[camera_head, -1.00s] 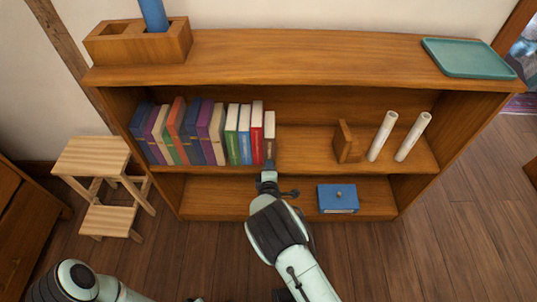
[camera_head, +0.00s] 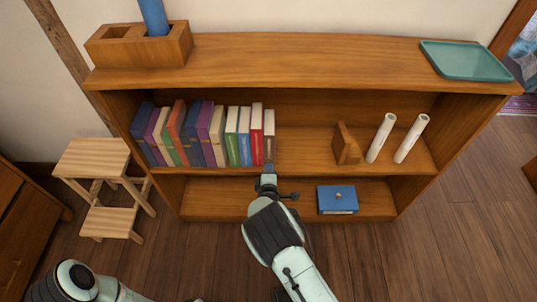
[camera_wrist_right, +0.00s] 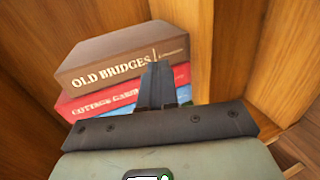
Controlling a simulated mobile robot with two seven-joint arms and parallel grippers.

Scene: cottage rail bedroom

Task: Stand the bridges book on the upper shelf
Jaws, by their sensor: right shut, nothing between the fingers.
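The bridges book, a brown volume with OLD BRIDGES on its spine, stands upright at the right end of the book row on the upper shelf (camera_head: 305,163). It shows in the head view (camera_head: 269,148) and large in the right wrist view (camera_wrist_right: 120,58). Its neighbour is a red book (camera_wrist_right: 95,97). My right gripper (camera_head: 268,169) is shut and empty in front of the book's lower spine. In the right wrist view its fingers (camera_wrist_right: 157,84) overlap the spine's lower part; I cannot tell whether they touch. My left gripper is out of view.
A wooden bookend (camera_head: 346,145) and two white rolls (camera_head: 381,138) stand farther right, with free shelf between. A blue box (camera_head: 337,198) sits on the lower shelf. A teal tray (camera_head: 465,61) and wooden holder (camera_head: 110,46) are on top. A step stool (camera_head: 92,157) stands left.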

